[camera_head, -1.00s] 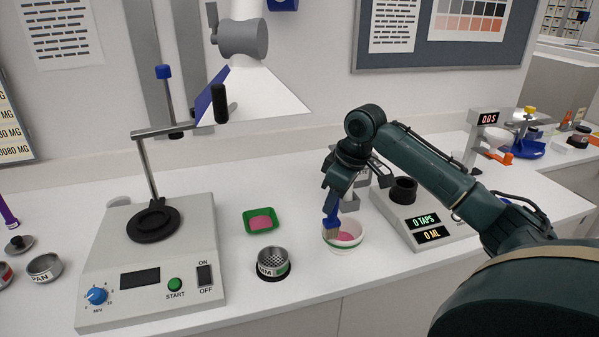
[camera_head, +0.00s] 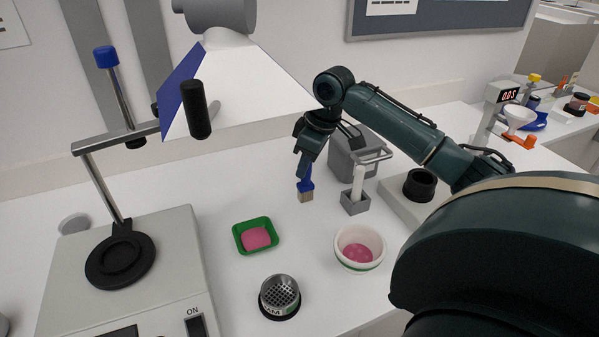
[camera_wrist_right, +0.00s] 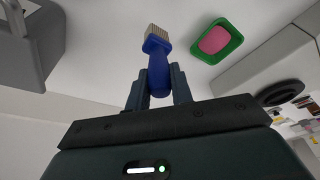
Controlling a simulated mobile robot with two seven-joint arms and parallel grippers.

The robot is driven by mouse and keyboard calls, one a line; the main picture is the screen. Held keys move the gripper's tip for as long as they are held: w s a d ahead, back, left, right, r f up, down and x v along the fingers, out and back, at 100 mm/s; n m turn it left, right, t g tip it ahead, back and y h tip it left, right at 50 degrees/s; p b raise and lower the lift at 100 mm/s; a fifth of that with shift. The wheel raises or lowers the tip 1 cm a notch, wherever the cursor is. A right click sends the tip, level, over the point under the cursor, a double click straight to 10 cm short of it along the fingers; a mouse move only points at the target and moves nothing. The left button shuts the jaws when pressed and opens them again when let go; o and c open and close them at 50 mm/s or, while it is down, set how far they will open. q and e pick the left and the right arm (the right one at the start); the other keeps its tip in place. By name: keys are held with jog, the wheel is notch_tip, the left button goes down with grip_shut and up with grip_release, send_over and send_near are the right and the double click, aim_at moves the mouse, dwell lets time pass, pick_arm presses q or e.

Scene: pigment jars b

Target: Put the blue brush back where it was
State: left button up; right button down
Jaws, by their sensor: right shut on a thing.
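My right gripper (camera_head: 304,172) is shut on the blue brush (camera_head: 306,186). The brush hangs bristles down, close above the white counter, behind and left of the white bowl (camera_head: 341,258) with pink powder in it. I cannot tell whether the bristles touch the counter. In the right wrist view the brush's blue handle (camera_wrist_right: 158,72) sits between the fingers (camera_wrist_right: 157,90), its pale bristles pointing away from the gripper. My left gripper is not in view.
A small grey holder (camera_head: 355,206) with a white upright piece and a grey block (camera_head: 345,158) stand to the right. A sieve cup (camera_head: 280,296) is in front. Bare counter lies around the brush.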

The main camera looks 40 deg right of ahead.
aim_at(309, 183)
jog(key=shift+s+a+f, duration=0.1)
jog(key=shift+s+f, duration=0.7)
jog(key=shift+f, duration=0.2)
jog(key=x, duration=0.3)
jog(key=shift+s+f, duration=0.15)
jog(key=shift+f, duration=0.1)
jog(key=shift+d, duration=0.25)
jog(key=shift+a, duration=0.1)
jog(key=c, duration=1.2)
grip_release()
jog(key=shift+f, duration=0.1)
jog(key=shift+c, duration=0.2)
